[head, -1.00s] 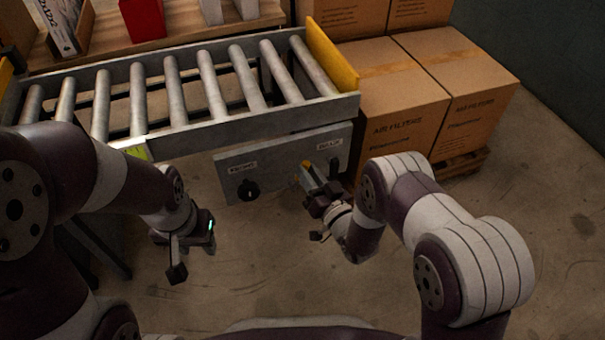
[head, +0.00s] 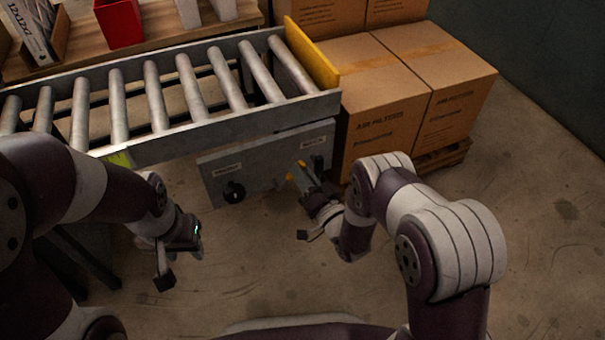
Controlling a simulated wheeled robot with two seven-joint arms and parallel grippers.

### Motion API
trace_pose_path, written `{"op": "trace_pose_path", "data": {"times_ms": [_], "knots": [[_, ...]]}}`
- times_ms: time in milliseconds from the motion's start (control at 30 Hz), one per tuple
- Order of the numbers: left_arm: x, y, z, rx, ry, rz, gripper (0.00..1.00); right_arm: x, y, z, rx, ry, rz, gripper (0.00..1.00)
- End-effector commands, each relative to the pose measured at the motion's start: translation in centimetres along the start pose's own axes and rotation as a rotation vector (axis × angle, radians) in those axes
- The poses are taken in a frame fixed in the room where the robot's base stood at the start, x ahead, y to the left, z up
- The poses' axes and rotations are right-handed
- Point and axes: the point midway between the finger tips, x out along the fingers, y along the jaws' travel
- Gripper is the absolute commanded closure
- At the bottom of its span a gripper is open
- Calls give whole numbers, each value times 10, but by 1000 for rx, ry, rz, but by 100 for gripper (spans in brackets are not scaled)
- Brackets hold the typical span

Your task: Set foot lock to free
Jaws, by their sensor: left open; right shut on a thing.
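A grey control panel (head: 262,160) hangs on the near side of the roller conveyor. A black round knob (head: 234,192) with a light mark sits on its left half, below a small label I cannot read. My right gripper (head: 299,178) is at the panel's right half, below a second label. It is shut on a control there, mostly hidden by the fingers, so its setting cannot be told. Yellow bits show at the fingers. My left gripper (head: 176,262) is open and empty, lower left of the panel and apart from it.
The roller conveyor (head: 225,128) with a yellow end stop (head: 311,56) runs above the panel. Stacked air filter cartons (head: 382,108) stand close to its right. A wooden shelf with a red bin (head: 120,24) is behind. The floor at the lower right is clear.

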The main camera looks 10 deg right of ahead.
Motion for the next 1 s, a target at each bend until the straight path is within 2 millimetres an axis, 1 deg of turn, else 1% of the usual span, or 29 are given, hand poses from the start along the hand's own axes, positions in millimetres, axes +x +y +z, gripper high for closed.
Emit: {"op": "trace_pose_path", "data": {"times_ms": [133, 167, 200, 233, 467, 567, 667, 800, 900, 1000], "knots": [[0, 0, 0, 0, 0, 0, 57, -1, 1, 1, 2, -2, 5, 100], [0, 0, 0, 0, 0, 0, 57, -1, 1, 1, 2, -2, 5, 68], [0, 0, 0, 0, 0, 0, 57, -1, 1, 1, 2, -2, 5, 55], [0, 0, 0, 0, 0, 0, 57, -1, 1, 1, 2, -2, 5, 52], [0, 0, 0, 0, 0, 0, 57, -1, 1, 0, 1, -1, 3, 52], [-5, 0, 0, 0, 0, 0, 57, -6, 0, -1, 1, -1, 4, 52], [-17, 0, -2, 0, 0, 0, 57, -24, -2, -4, 2, -3, 8, 52], [-34, 0, -4, 0, 0, 0, 57, -64, -2, -4, 3, -3, 10, 52], [-43, 0, -5, 0, 0, 0, 57, -90, -1, -3, 4, -3, 11, 52], [-48, 0, -6, 0, 0, 0, 57, -110, 0, -2, 2, 0, 9, 52]]}}
